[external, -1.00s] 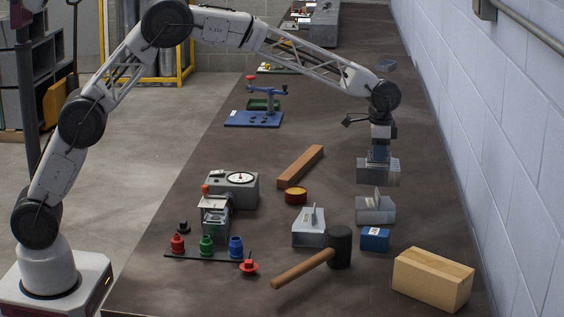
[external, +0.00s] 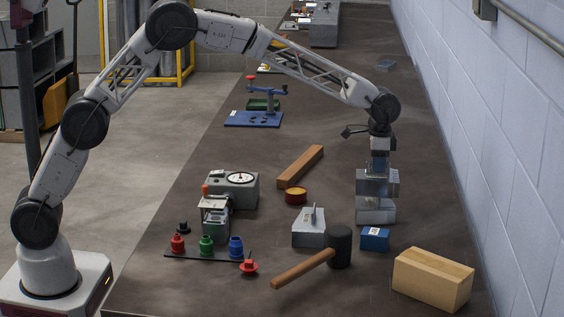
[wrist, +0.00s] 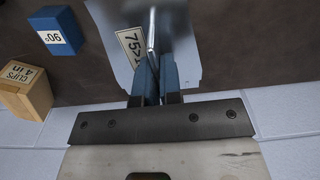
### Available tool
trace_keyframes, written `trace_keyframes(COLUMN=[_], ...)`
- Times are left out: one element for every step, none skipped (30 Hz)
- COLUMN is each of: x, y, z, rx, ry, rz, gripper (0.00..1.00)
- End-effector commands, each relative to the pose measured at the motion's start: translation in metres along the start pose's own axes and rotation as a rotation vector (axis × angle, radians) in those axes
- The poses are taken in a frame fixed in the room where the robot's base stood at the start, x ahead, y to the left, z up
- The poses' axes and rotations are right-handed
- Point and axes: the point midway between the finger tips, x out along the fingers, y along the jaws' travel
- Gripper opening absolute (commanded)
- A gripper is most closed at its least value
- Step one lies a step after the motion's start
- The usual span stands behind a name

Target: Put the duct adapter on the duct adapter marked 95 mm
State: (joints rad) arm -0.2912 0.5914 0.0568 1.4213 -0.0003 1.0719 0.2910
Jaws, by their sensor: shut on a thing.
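My gripper (external: 380,163) is shut on a grey sheet-metal duct adapter (external: 372,184), which it grips by an upright fin. In the wrist view, the blue fingers (wrist: 153,82) pinch the fin of this adapter (wrist: 185,62), and its label begins "75>1", the rest hidden. A second grey adapter (external: 375,213) stands on the bench directly under the held one, largely covered by it. I cannot tell whether the two touch. A third grey adapter (external: 309,229) with an upright fin stands to the left. No 95 mm marking is readable.
A blue box (external: 375,239) marked 90° and a cardboard box (external: 434,278) marked clips stand near the lower adapter. A mallet (external: 339,247), a red-orange tape roll (external: 296,195) and a wooden bar (external: 300,167) lie left. The wall (external: 500,130) runs along the right.

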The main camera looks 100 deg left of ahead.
Motion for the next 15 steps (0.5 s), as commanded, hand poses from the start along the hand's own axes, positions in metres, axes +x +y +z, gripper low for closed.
trace_keyframes(x=[-0.0002,0.0002,0.0009,0.0015,0.0022,0.0029,0.0035,0.0036,0.0035,0.0035,0.0035,0.0036,0.0036,0.0036,0.0036], y=[0.0,0.0,0.0,0.0,0.0,0.0,0.0,0.0,0.0,0.0,0.0,0.0,0.0,0.0,0.0], z=[-0.0001,0.0,0.0,0.0,-0.0001,-0.0001,-0.0001,-0.0001,-0.0001,-0.0001,-0.0001,0.0,0.0,0.0,0.0], rx=[0.0,0.0,0.0,0.0,0.0,0.0,0.0,0.0,0.0,0.0,0.0,0.0,0.0,0.0,0.0], ry=[0.0,0.0,0.0,0.0,0.0,0.0,0.001,0.001,0.001,0.0,0.0,0.0,0.0,0.0,0.0], rz=[0.0,0.0,0.0,0.0,0.0,0.0,0.0,0.0,0.0,0.0,0.0,0.0,0.0,0.0,0.0], gripper=[0.0,0.0,0.0,0.0,0.0,0.0,0.0,0.09,0.15,0.2,0.24,0.3,0.31,0.31,0.31])
